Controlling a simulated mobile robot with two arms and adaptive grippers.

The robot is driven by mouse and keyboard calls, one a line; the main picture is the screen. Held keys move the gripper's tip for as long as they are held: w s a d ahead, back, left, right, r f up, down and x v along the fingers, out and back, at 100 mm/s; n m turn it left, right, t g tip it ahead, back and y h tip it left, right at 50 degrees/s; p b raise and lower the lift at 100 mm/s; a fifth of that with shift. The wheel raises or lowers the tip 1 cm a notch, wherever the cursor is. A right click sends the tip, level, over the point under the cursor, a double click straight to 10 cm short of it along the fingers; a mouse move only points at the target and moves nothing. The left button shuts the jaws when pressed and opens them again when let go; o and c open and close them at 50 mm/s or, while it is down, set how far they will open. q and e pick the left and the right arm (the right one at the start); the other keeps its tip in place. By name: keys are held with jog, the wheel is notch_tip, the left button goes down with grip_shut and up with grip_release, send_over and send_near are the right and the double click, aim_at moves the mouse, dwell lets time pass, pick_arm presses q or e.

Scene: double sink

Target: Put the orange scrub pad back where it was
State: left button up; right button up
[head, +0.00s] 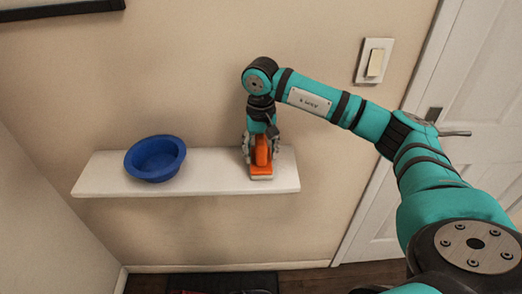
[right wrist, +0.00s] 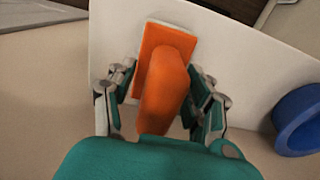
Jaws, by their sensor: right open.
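The orange scrub pad (head: 261,172), with a raised orange handle and a pale layer under its base, rests on the right part of the white wall shelf (head: 212,184). In the right wrist view the scrub pad (right wrist: 165,75) lies between the spread fingers of my right gripper (right wrist: 162,95), with a finger on each side of the handle. My right gripper (head: 262,157) points down over the pad in the head view and is open. My left gripper is in neither view.
A blue bowl (head: 155,159) stands on the shelf to the left of the pad, and it also shows at the right of the right wrist view (right wrist: 299,121). Bare shelf lies between them. A light switch (head: 375,61) and a white door (head: 466,95) are to the right.

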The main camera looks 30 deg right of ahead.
notch_tip(320, 180, up, 11)
jog(key=shift+r+b, duration=0.1)
jog(key=shift+b, duration=0.9)
jog(key=shift+r, duration=0.45)
